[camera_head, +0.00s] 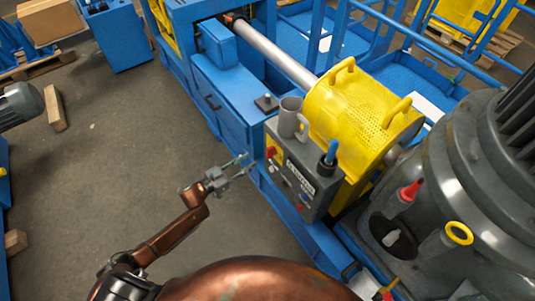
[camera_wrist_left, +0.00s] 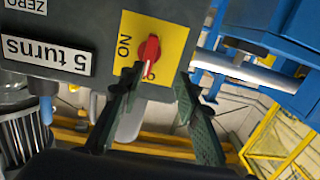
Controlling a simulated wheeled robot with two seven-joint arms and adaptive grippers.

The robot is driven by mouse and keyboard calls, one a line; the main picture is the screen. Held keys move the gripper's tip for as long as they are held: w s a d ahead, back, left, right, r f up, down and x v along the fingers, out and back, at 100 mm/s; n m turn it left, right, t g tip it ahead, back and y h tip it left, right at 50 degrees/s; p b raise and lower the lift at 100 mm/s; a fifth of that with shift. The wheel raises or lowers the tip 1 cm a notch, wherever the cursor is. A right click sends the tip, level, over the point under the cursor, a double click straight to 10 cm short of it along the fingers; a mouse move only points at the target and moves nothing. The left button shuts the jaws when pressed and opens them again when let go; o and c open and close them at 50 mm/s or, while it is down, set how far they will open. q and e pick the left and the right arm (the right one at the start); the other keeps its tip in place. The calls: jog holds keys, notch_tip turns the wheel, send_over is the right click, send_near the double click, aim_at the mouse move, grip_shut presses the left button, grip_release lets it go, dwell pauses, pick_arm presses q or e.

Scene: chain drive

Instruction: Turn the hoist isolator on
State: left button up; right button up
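The hoist isolator is a red rotary knob (camera_wrist_left: 148,50) on a yellow plate (camera_wrist_left: 172,38), on the face of a dark grey control box (camera_wrist_left: 85,22). In the wrist view its pointer end points down, away from the ON lettering at the left of the plate; the lettering below it is partly hidden. In the head view the red knob (camera_head: 271,152) is small, near the box's left edge. My left gripper (camera_head: 247,164) is open just in front of it. In the wrist view its fingertips (camera_wrist_left: 159,74) lie either side of the knob's lower end; contact is unclear. My right gripper is not visible.
A grey mug (camera_head: 289,118) and a blue-handled tool (camera_head: 331,154) stand on the control box. A yellow perforated guard (camera_head: 355,115) is behind it and a large grey motor (camera_head: 465,185) at right.

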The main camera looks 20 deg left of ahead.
aim_at(267, 151)
pick_arm(q)
jog(key=shift+m+h, duration=0.3)
jog(key=shift+h, duration=0.2)
jog(key=w+d, duration=0.1)
jog(key=d, duration=0.1)
jog(key=w+d+r+b, duration=0.1)
jog(key=w+d, duration=0.1)
jog(key=w+d+r, duration=0.1)
jog(key=w, duration=0.1)
jog(key=shift+w+d+r, duration=0.1)
jog(key=shift+w+d, duration=0.05)
jog(key=shift+d, duration=0.25)
jog(key=shift+w+d, duration=0.3)
jog(key=shift+w, duration=0.1)
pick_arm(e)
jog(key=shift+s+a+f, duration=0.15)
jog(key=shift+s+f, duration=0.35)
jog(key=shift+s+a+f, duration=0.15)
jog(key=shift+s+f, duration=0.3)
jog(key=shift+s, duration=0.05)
pick_arm(q)
jog(key=shift+c, duration=0.5)
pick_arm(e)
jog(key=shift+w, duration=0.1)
pick_arm(q)
grip_shut()
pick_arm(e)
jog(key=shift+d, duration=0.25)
